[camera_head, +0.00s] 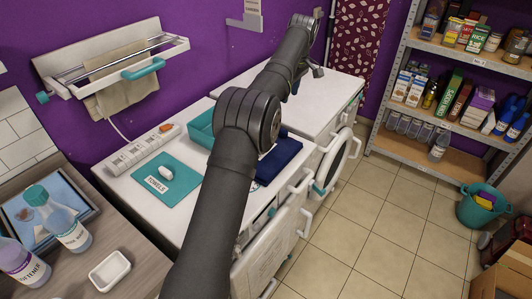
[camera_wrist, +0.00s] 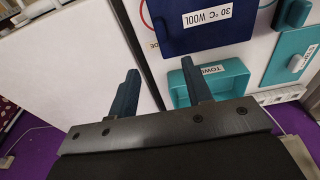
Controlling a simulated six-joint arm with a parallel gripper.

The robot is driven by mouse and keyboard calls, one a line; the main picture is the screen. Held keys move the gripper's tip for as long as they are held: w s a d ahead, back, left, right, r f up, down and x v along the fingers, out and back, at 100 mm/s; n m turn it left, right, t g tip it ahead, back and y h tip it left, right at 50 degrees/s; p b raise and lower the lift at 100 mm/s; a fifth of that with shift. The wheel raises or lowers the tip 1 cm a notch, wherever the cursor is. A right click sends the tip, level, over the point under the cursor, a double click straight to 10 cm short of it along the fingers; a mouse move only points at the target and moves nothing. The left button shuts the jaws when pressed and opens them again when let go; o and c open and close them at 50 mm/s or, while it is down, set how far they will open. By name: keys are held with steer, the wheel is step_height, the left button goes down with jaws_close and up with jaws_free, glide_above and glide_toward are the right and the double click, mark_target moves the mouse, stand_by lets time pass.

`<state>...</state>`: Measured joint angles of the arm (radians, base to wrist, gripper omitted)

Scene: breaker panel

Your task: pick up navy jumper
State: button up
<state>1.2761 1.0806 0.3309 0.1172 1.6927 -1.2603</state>
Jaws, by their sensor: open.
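A navy, flat, squarish piece (camera_head: 280,158) lies on the near white machine, partly hidden behind my arm in the head view. In the wrist view a navy piece (camera_wrist: 187,38) bears a white label reading "30 °C WOOL", upside down. I cannot tell whether this is the folded jumper itself or a mat. My gripper (camera_wrist: 158,68) is open, with nothing between its fingers. Its fingers are near the gap between the two machines, with the navy piece beyond the right-hand finger and apart from it. In the head view my gripper is small and over the far machine.
A teal tray (camera_head: 200,127) stands behind my arm. The far machine's top (camera_head: 330,88) looks largely clear. A wall rack (camera_head: 110,65) with cloth, and a stocked shelf (camera_head: 470,60), flank the area.

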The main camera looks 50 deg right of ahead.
steer(key=f, duration=0.5)
steer(key=w+f, duration=0.1)
steer(key=f, duration=0.5)
steer(key=w+f, duration=0.1)
steer(key=f, duration=0.4)
steer(key=shift+w+f, duration=0.2)
steer(key=shift+f, duration=0.2)
jaws_close()
